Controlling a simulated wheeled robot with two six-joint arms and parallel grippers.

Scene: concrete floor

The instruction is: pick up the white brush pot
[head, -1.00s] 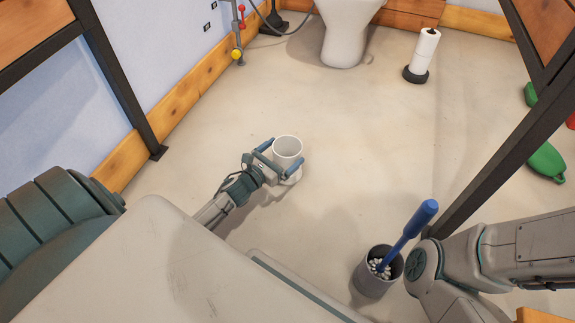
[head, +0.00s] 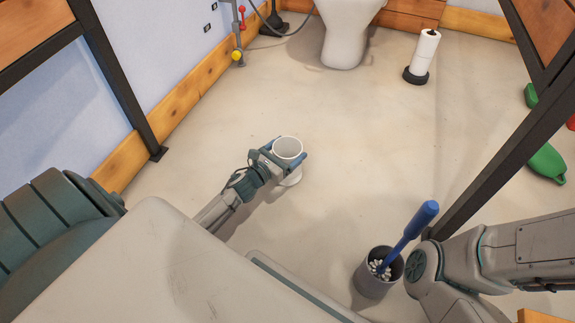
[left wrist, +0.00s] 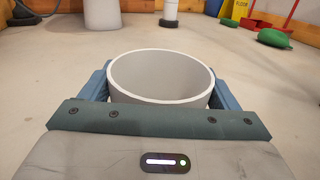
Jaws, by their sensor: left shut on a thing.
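The white brush pot (head: 288,148) is an empty, open-topped cylinder standing upright in the middle of the floor in the head view. My left gripper (head: 283,157) is shut on it, with one blue finger on each side of its wall. In the left wrist view the pot (left wrist: 161,76) sits between the two fingers of the left gripper (left wrist: 161,90), its rim above them.
A grey pot (head: 371,285) with a blue-handled brush (head: 412,232) stands near my right arm. A toilet (head: 346,30) and a paper-roll stand (head: 421,58) are at the back. A black post (head: 500,150) slants at the right. Floor around the white pot is clear.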

